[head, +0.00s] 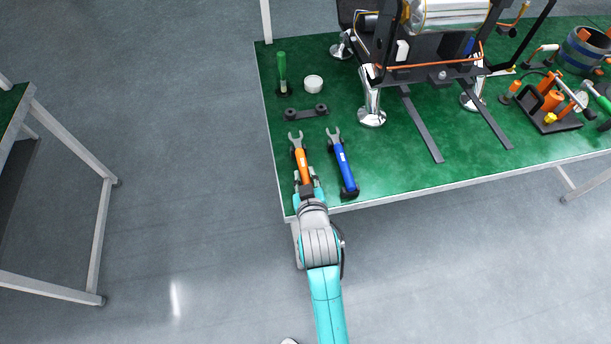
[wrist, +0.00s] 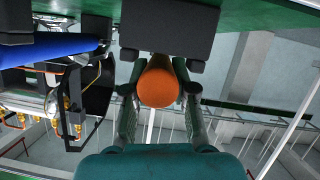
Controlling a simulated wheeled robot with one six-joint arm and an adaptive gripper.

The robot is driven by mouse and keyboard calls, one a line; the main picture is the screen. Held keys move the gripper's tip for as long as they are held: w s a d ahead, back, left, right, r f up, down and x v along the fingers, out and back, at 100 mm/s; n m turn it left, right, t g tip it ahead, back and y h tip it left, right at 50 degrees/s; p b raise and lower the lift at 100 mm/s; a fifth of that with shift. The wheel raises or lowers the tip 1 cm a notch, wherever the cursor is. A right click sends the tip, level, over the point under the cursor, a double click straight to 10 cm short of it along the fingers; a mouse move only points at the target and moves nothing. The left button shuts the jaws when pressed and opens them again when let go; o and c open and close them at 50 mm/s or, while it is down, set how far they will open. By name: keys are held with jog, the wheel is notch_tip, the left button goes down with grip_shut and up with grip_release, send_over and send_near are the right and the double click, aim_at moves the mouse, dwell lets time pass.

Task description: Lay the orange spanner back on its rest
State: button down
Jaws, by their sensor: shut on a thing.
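The orange spanner (head: 303,164) lies lengthwise near the table's front left corner, its grey open jaw pointing to the back. My gripper (head: 308,179) is shut on its handle from the front. In the wrist view the round orange handle end (wrist: 158,86) sits between the two fingers. A dark block of the rest (wrist: 168,28) shows right beside the handle in that view, against the green top. A dark part of the rest (head: 293,151) also shows by the spanner's jaw end. I cannot tell whether the spanner touches the rest; my gripper hides the handle end.
The blue spanner (head: 342,162) lies close on the right, on its own dark rest (head: 349,192). Behind are a dark double holder (head: 306,112), a white cup (head: 313,84) and a green-handled tool (head: 282,70). The espresso machine (head: 430,50) stands at the back right.

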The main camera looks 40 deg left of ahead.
jog(key=shift+f, duration=0.35)
jog(key=c, duration=0.9)
grip_release()
jog(key=shift+o, duration=0.2)
jog(key=shift+f, duration=0.1)
jog(key=v, duration=1.2)
jog(key=shift+d, duration=0.1)
